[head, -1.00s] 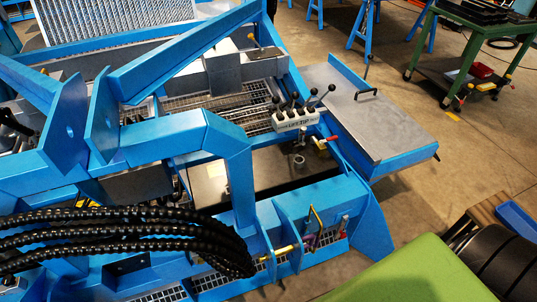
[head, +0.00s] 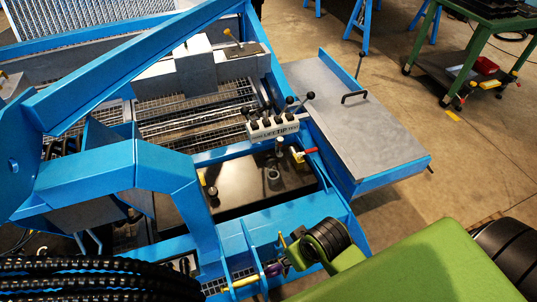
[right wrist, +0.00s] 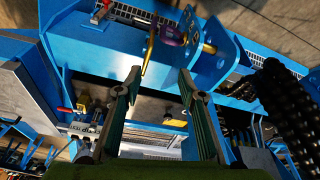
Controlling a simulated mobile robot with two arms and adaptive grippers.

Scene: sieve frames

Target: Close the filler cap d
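No mark "d" is readable. In the head view a short round filler neck (head: 273,176) stands on the dark tank top (head: 240,190), inside the blue frame. A small knob-like fitting (head: 212,190) is to its left. I cannot tell which is the filler cap or whether it is shut. My right gripper (right wrist: 159,82) shows in the right wrist view with its two fingers apart and nothing between them. In the head view my right wrist is over the frame's near rail, in front of the tank; its fingertips are not clear. My left gripper is not in view.
A lever block (head: 272,128) with black knobs stands behind the neck, with a red-handled valve (head: 304,151) beside it. A yellow bar (right wrist: 149,48) and a purple part (right wrist: 172,35) are near my right fingers. Black hoses (head: 90,280) fill the lower left.

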